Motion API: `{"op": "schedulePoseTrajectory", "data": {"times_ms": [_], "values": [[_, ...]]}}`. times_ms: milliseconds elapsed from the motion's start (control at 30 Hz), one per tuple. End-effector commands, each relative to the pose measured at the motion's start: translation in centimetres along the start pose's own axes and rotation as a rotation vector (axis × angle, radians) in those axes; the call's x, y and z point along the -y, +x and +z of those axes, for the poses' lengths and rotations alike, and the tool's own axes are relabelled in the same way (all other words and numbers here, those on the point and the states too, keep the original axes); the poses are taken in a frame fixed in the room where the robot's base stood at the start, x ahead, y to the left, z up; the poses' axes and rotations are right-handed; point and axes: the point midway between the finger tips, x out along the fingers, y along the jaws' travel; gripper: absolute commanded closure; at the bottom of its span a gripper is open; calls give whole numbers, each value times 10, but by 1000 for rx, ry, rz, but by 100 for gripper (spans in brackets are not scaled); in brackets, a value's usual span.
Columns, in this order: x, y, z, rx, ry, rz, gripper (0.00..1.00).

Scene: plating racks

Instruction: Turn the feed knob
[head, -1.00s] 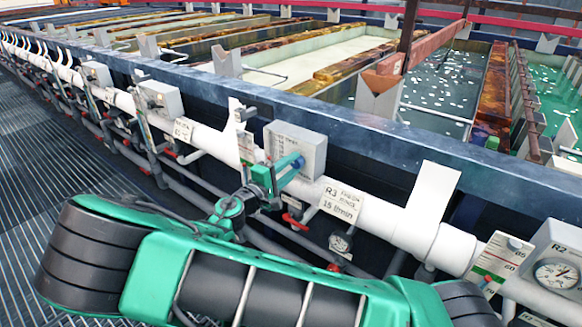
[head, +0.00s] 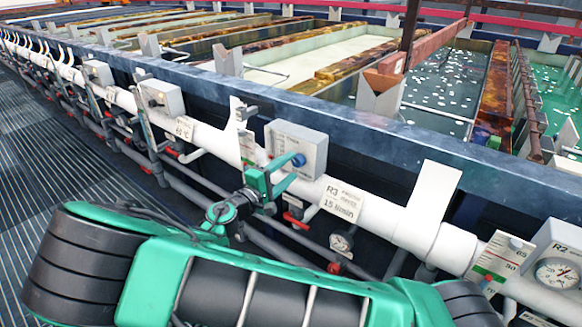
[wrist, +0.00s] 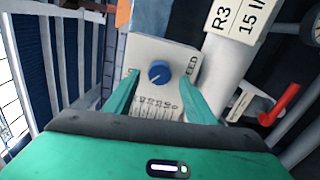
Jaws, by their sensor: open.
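The feed knob (head: 298,160) is a small round blue knob on the front of a light grey box, the feed unit (head: 310,146). In the wrist view the knob (wrist: 158,71) sits in the middle of the box face, with a printed scale and the letters "EED" partly showing. A small light mark shows on the knob's lower part. My green gripper (head: 274,178) is open and empty in front of the box. In the wrist view its fingertips (wrist: 158,80) lie on either side of the knob with gaps, and seem apart from it.
A white pipe (head: 390,226) runs along the tanks below the box. A label reading R3, 15 l/min (head: 343,200) hangs to the right. A red valve handle (wrist: 280,104) and a round gauge (head: 341,242) are close by. The grated walkway (head: 45,170) at left is clear.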

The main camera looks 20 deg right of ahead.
Motion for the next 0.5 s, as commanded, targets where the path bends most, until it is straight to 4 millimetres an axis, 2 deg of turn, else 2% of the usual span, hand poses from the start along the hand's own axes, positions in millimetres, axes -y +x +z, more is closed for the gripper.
{"op": "schedulePoseTrajectory", "data": {"times_ms": [200,400,500], "values": [[1,-43,-2,-4,0,-3,50],[1,-71,-2,-2,-1,-3,50],[1,-78,-2,-1,-1,-2,50]]}}
